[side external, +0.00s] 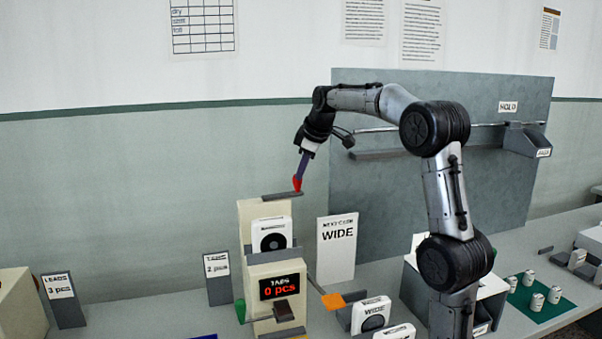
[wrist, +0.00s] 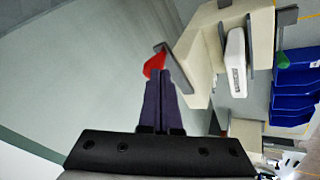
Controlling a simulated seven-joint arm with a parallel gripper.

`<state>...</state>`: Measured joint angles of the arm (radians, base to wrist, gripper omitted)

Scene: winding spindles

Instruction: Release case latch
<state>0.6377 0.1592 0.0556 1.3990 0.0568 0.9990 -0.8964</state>
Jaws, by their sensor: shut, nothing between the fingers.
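A beige machine (side external: 247,222) stands on the bench with a white case (side external: 286,226) bearing a black disc upright in its front. The case also shows edge-on in the wrist view (wrist: 236,60). A dark grey bar (side external: 280,195) lies across the machine's top, with a red tab (side external: 297,184) at its end; I take this for the latch. The tab shows in the wrist view (wrist: 155,63), just beyond my fingertips. My gripper (side external: 299,176) is shut and empty, pointing down at the tab. The fingers partly overlap the tab, so contact is hard to tell.
A "WIDE" sign (side external: 337,247) stands close at right. Blue bins (wrist: 296,85) show in the wrist view. The air left of the machine is clear.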

